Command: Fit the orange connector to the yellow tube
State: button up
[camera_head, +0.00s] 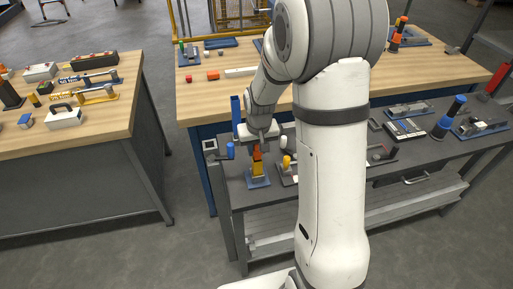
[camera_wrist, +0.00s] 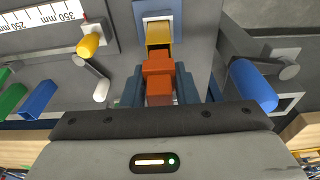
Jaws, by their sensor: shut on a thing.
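The orange connector (camera_wrist: 158,67) is between the two blue-grey fingers of my gripper (camera_wrist: 159,84), which is shut on it. It also shows below my gripper in the head view (camera_head: 257,154). The yellow tube (camera_wrist: 159,33) stands upright on a blue base with a pale plate (camera_wrist: 179,28); in the head view the tube (camera_head: 258,170) is directly under the connector. The connector is lined up with the tube, and its lower end meets the tube's top in both views. I cannot tell whether it is around the tube or only touching it.
On the grey bench (camera_head: 236,200), a blue cylinder on a bracket (camera_wrist: 254,85) stands to the right in the wrist view. A yellow-tipped part (camera_wrist: 88,45) and a white-ended lever (camera_wrist: 100,88) stand to the left. A wooden table (camera_head: 215,98) is behind.

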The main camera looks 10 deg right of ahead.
jog(key=shift+f+b, duration=0.8)
jog(key=shift+f, duration=0.1)
jog(key=o, duration=1)
jog(key=shift+o, duration=0.6)
jog(key=o, duration=0.5)
jog(key=shift+c, duration=0.2)
jog(key=shift+r, duration=0.15)
jog(key=shift+r+p, duration=2.05)
jog(key=shift+r, duration=1.35)
